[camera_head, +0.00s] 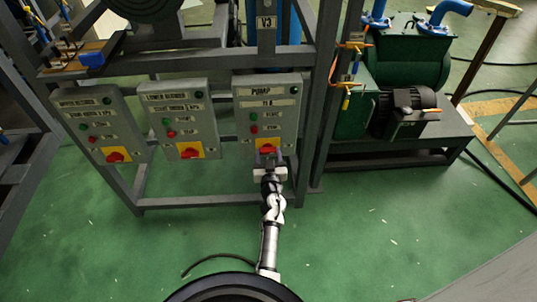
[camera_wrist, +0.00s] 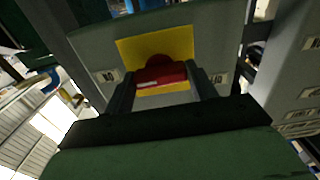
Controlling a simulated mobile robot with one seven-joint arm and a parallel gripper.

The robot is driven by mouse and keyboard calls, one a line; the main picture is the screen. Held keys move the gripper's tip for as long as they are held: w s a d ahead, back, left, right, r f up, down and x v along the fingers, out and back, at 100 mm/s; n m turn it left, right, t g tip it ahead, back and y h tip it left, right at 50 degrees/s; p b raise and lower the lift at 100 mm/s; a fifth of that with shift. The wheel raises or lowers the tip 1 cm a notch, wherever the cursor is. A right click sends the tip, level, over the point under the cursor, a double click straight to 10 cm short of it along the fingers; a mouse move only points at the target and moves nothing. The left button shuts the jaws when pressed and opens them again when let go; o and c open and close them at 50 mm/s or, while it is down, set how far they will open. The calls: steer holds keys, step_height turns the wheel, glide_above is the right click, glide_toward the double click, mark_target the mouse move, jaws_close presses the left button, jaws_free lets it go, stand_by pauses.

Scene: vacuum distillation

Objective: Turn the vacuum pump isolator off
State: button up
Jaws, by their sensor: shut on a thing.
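The pump control box (camera_head: 267,105), labelled PUMP, is the rightmost of three grey boxes on the metal frame. Its red isolator knob (camera_head: 267,149) sits on a yellow plate low on the box. In the wrist view the red knob (camera_wrist: 161,77) lies crosswise in front of the yellow plate (camera_wrist: 187,50). My gripper (camera_head: 266,164) is at the knob, and in the wrist view its two fingers (camera_wrist: 161,88) are on either side of the knob, shut on it. The fingers hide the knob's ends.
Two similar boxes with red knobs, the middle one (camera_head: 180,118) and the left one (camera_head: 100,125), hang to the left. A green pump with a dark motor (camera_head: 408,112) stands on a base to the right. The green floor (camera_head: 370,230) in front is mostly clear.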

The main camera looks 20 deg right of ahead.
steer(key=n, duration=0.4)
steer(key=shift+p, duration=0.3)
steer(key=n, duration=0.9)
steer(key=shift+r+n+b, duration=0.1)
steer(key=shift+n+b, duration=0.3)
steer(key=shift+n, duration=1.8)
steer(key=o, duration=1)
steer(key=shift+s, duration=0.1)
